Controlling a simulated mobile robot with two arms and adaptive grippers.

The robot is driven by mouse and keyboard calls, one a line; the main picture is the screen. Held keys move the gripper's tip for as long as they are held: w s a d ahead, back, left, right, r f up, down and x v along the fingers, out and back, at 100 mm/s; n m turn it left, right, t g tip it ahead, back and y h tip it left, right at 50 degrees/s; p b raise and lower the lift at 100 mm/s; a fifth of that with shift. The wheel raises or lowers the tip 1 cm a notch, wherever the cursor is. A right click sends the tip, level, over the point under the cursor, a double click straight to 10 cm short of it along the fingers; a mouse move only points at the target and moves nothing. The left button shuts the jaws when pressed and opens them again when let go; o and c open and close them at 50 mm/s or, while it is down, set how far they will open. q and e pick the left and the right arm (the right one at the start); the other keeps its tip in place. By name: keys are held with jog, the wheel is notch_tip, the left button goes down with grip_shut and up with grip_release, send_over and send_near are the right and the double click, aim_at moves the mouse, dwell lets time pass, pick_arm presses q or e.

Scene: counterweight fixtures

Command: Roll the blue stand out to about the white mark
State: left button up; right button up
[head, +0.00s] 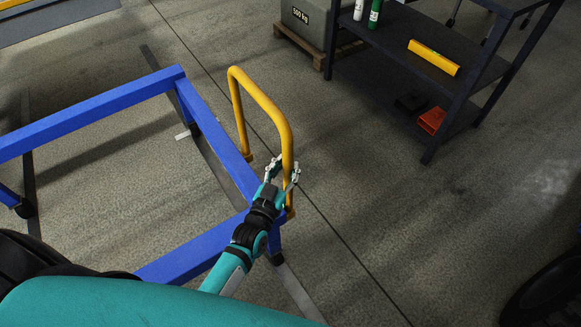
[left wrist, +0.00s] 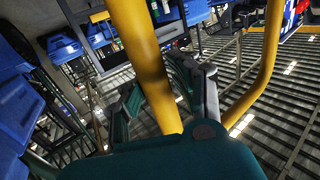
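The blue stand (head: 225,150) is a low frame on small dark casters, at the left of the head view. A yellow looped handle (head: 262,98) rises at its right side. A small white mark (head: 183,136) lies on the floor beside the stand's far right caster. My left gripper (head: 282,170) is at the handle's nearer upright, with its fingers apart on either side of the bar. The left wrist view shows the yellow bar (left wrist: 147,60) passing between the fingers, with a gap on at least one side. My right gripper is not in view.
A grey weight marked 500 kg (head: 308,22) sits on a wooden pallet (head: 318,50). Dark strips (head: 215,165) run along the floor under the stand. The floor right of the handle is clear.

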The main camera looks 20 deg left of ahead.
pick_arm(q)
jog(key=o, duration=0.4)
jog(key=shift+s+a, duration=0.1)
jog(key=shift+s, duration=0.1)
jog(key=shift+o, duration=0.3)
jog(key=shift+w, duration=0.1)
jog(key=s, duration=1.2)
jog(key=shift+a, duration=0.35)
jog(key=shift+f, duration=0.1)
